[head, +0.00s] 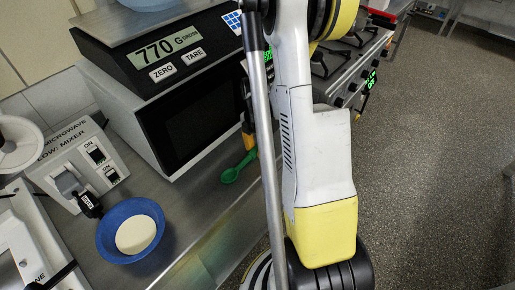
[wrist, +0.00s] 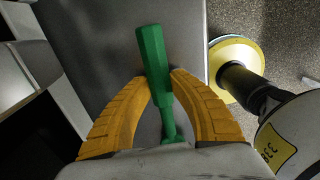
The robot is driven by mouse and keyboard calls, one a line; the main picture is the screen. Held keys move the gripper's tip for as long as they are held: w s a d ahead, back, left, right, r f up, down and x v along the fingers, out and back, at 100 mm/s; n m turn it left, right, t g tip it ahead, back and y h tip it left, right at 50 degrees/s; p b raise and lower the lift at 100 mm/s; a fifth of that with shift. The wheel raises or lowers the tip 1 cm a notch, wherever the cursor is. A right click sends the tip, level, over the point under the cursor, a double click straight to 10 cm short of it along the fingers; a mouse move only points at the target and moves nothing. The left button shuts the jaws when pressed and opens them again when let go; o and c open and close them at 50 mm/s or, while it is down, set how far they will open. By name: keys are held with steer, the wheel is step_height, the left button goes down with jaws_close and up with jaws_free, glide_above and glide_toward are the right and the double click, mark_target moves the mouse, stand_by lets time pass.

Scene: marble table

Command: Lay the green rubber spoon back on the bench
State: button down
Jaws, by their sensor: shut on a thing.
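The green rubber spoon (head: 238,168) shows in the head view just left of my arm, over the grey metal bench (head: 205,210) in front of the scale. In the wrist view its green handle (wrist: 153,60) sticks out between the orange fingers of my gripper (wrist: 161,88), which is shut on it. The wrist view also shows the bench surface (wrist: 100,35) beyond the handle. My gripper (head: 248,130) is mostly hidden behind my arm in the head view. I cannot tell whether the spoon touches the bench.
A scale reading 770 (head: 175,45) stands behind the spoon. A blue bowl (head: 107,234) with a pale round thing (head: 136,234) and a microwave mixer (head: 75,150) are at the left. The bench edge drops to the floor (head: 440,150) on the right. A stove (head: 345,65) stands beyond my arm.

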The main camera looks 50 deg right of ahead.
steer(key=c, duration=1.3)
jaws_free()
steer(key=shift+f, duration=0.25)
step_height(320, 180, up, 11)
steer(key=p, duration=0.5)
steer(key=a+r+m+t+h, duration=0.1)
steer(key=a+r+m+t, duration=0.2)
steer(key=a+r+m, duration=0.75)
steer(key=s+a+r+m+t, duration=0.1)
steer(key=a+r+m, duration=0.1)
steer(key=a, duration=0.2)
steer(key=s+a+r+m+t, duration=0.1)
steer(key=s+a+r+m, duration=0.1)
steer(key=a, duration=0.3)
steer(key=s+a+r+m+t+y, duration=0.1)
steer(key=s+a+r+m+t, duration=0.1)
steer(key=a+m, duration=0.2)
steer(key=shift+s+a+r+b, duration=0.1)
steer(key=shift+a+r+b, duration=0.05)
steer(key=shift+a, duration=0.25)
steer(key=shift+s+a+r+b, duration=0.1)
steer(key=shift+a+b, duration=0.05)
steer(key=shift+a, duration=0.2)
